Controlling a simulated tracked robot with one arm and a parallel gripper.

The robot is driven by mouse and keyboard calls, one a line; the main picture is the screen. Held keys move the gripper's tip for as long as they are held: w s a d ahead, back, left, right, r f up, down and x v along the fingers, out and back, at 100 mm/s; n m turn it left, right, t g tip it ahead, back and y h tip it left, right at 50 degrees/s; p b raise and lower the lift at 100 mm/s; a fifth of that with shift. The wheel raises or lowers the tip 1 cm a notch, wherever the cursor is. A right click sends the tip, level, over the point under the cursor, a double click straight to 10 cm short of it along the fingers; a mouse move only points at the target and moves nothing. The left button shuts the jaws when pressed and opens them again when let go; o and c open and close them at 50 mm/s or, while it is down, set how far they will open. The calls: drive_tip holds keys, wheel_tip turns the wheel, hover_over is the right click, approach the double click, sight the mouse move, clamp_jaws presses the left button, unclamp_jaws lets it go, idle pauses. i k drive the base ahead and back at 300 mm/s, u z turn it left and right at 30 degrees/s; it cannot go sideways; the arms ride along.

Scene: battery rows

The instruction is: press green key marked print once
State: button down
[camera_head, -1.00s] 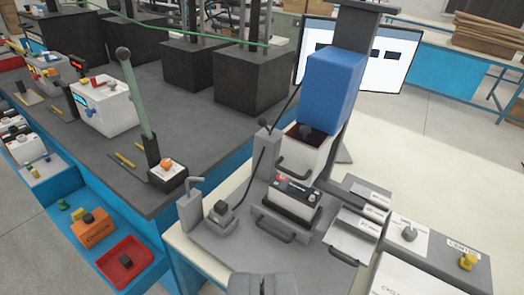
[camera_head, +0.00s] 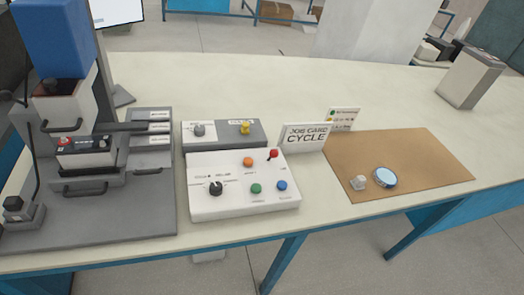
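A green round button (camera_head: 256,188) sits on the front part of a white control box (camera_head: 215,207) in the middle of the table. The small label by it is too blurred to read, so I cannot tell whether it says print. To its right on the same box is a blue button (camera_head: 282,185). Behind it are an orange button (camera_head: 248,161) and a red-topped lever (camera_head: 272,154). A black rotary knob (camera_head: 216,188) is to its left. My gripper does not show in this view.
Behind the box, a grey panel has a grey knob (camera_head: 198,130) and a yellow knob (camera_head: 244,128). A "JOB CARD CYCLE" sign (camera_head: 304,137) stands beside it. A press fixture with a battery (camera_head: 86,153) is at left. A brown mat (camera_head: 430,160) at right holds small items.

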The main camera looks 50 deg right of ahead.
sight(257, 188)
drive_tip(key=z, duration=0.45)
drive_tip(key=k, duration=0.8)
drive_tip(key=z, duration=0.65)
drive_tip(key=i, duration=0.5)
drive_tip(key=z, duration=0.45)
drive_tip(key=k, duration=0.35)
drive_tip(key=u, duration=0.5)
